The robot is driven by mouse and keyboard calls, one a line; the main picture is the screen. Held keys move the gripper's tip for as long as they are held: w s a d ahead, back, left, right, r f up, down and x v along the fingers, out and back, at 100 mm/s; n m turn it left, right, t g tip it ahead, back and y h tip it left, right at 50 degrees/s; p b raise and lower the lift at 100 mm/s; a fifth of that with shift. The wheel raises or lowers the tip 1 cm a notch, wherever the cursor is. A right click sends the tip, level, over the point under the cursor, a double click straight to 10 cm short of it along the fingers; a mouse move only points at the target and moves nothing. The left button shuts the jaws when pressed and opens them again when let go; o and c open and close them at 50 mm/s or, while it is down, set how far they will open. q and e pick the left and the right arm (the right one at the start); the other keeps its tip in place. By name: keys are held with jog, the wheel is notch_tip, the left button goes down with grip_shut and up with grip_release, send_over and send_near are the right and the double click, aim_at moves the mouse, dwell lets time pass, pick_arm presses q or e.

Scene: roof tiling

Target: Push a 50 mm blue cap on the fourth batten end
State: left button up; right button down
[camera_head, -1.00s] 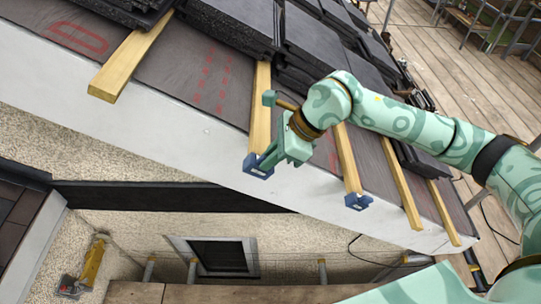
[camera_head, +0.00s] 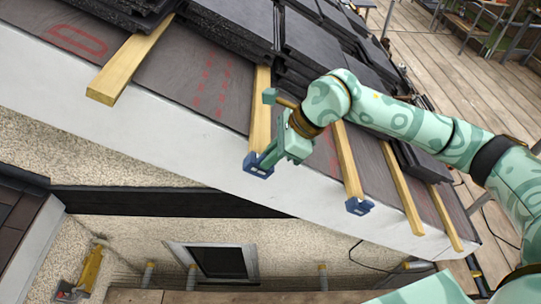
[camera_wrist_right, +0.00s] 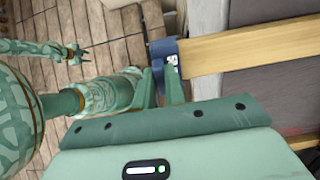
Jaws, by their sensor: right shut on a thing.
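Several pale wooden battens run down the dark roof to its eave. My right gripper (camera_head: 268,160) is shut on a blue cap (camera_head: 258,169) at the lower end of one batten (camera_head: 260,112). In the right wrist view the blue cap (camera_wrist_right: 160,56) sits around the end of the batten (camera_wrist_right: 250,50), between my fingertips. How far it is seated cannot be told. A second blue cap (camera_head: 358,206) is on the batten end to the right. In the wrist view my left gripper (camera_wrist_right: 82,54) appears open and empty, away from the cap.
Uncapped battens show at left (camera_head: 125,68) and right (camera_head: 402,188). Stacked dark tiles (camera_head: 235,22) lie on the upper roof. The white eave board (camera_head: 130,127) runs below, with a window (camera_head: 218,262) in the wall. Wooden decking (camera_head: 440,75) lies beyond.

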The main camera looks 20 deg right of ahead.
jog(key=shift+w+d, duration=0.1)
jog(key=shift+w, duration=0.2)
dwell(0.6)
jog(key=c, duration=1.4)
grip_release()
jog(key=shift+p+v, duration=1.2)
jog(key=shift+v, duration=1.85)
